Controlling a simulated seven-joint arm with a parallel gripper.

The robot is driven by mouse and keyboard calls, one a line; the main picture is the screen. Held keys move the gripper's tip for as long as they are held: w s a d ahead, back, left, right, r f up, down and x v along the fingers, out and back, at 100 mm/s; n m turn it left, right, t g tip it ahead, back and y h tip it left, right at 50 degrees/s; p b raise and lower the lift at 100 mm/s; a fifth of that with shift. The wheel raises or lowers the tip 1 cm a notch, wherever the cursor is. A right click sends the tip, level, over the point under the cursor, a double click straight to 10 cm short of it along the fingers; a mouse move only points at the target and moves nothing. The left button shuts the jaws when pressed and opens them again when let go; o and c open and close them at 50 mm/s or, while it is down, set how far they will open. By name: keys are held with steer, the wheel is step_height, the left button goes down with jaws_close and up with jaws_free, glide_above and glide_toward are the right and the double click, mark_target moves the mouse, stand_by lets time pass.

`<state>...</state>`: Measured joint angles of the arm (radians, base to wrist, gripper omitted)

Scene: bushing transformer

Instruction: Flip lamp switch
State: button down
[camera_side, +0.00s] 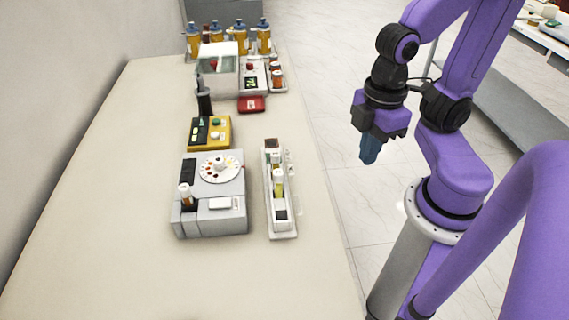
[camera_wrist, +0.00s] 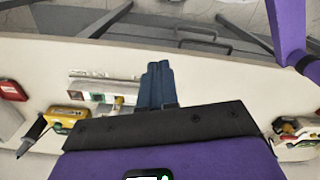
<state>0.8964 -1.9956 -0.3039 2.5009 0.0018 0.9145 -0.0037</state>
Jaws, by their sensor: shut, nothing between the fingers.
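My gripper (camera_side: 369,152) is shut and empty, with blue fingers pointing down. It hangs in the air to the right of the bench, over the floor side. In the wrist view its closed fingers (camera_wrist: 158,75) show at the middle. No part is clearly recognisable as a lamp switch. A grey instrument (camera_side: 209,222) with a round white dial-like disc (camera_side: 221,167), a dark strip and a brown vial stands on the bench, well left of my gripper. Behind it is a yellow device (camera_side: 224,143) with a dark panel and small coloured buttons. It also shows in the wrist view (camera_wrist: 66,118).
A narrow white rack (camera_side: 281,222) with vials stands right of the grey instrument. A red block (camera_side: 251,104), a white box (camera_side: 216,72) and several blue-capped bottles (camera_side: 264,40) stand further back. The bench (camera_side: 120,210) is clear in front and at left.

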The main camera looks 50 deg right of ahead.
steer(key=w+a+r+n, duration=0.5)
steer(key=w+a+n, duration=0.2)
steer(key=w+a, duration=0.35)
step_height(320, 180, up, 2)
steer(key=n, duration=0.7)
glide_above(227, 202)
steer(key=shift+w, duration=0.15)
step_height(227, 202, down, 14)
steer(key=shift+f, duration=0.1)
steer(key=shift+f, duration=0.1)
